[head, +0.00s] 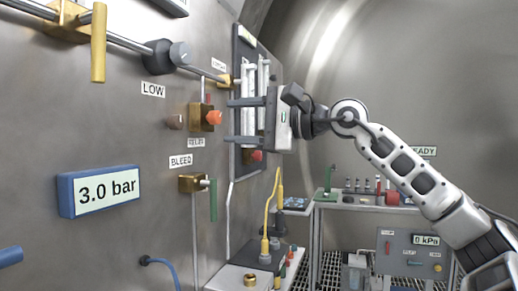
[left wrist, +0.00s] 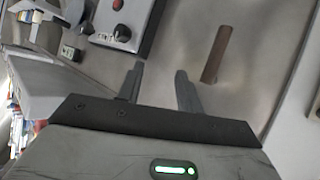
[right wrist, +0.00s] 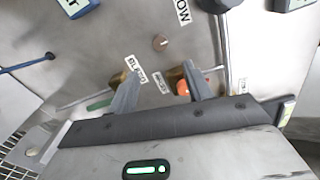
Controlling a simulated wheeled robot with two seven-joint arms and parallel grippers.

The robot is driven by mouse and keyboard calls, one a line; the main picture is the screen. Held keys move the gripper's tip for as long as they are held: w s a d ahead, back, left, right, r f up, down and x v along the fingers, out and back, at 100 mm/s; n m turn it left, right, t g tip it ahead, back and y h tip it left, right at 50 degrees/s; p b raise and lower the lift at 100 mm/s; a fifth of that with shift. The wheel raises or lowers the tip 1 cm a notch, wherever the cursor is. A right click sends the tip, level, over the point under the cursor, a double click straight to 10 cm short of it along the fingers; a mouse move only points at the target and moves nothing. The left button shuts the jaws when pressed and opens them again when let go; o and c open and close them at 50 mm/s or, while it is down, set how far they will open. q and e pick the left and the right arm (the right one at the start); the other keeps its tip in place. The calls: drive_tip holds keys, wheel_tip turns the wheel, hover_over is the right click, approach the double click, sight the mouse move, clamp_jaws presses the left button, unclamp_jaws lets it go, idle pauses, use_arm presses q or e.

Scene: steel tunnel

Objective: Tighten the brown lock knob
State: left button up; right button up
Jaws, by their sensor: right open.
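The brown lock knob (head: 175,121) is a small round knob on the steel wall, left of a brass valve (head: 197,118) with an orange knob (head: 214,117). The brown knob also shows in the right wrist view (right wrist: 160,42), beyond the fingertips and roughly centred between them. My right gripper (head: 232,121) is open and empty, its fingers pointing left toward the valve and knob; in its own wrist view the gripper (right wrist: 161,73) stands apart from the brown knob. My left gripper (left wrist: 160,69) is open and empty, and is out of the head view.
A blue-framed 3.0 bar display (head: 98,190), a brass valve with a green handle (head: 212,200) and a dark knob on a pipe (head: 166,57) are on the wall. A tube panel (head: 247,60) stands behind my right gripper. A brown bar (left wrist: 215,54) shows near my left gripper.

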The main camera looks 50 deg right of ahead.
use_arm(q)
wheel_tip(320, 180, down, 6)
drive_tip(key=d+g+b, duration=0.1)
drive_tip(key=b, duration=0.1)
drive_tip(key=shift+w+d, duration=0.2)
drive_tip(key=shift+w, duration=0.1)
use_arm(e)
drive_tip(key=v, duration=0.4)
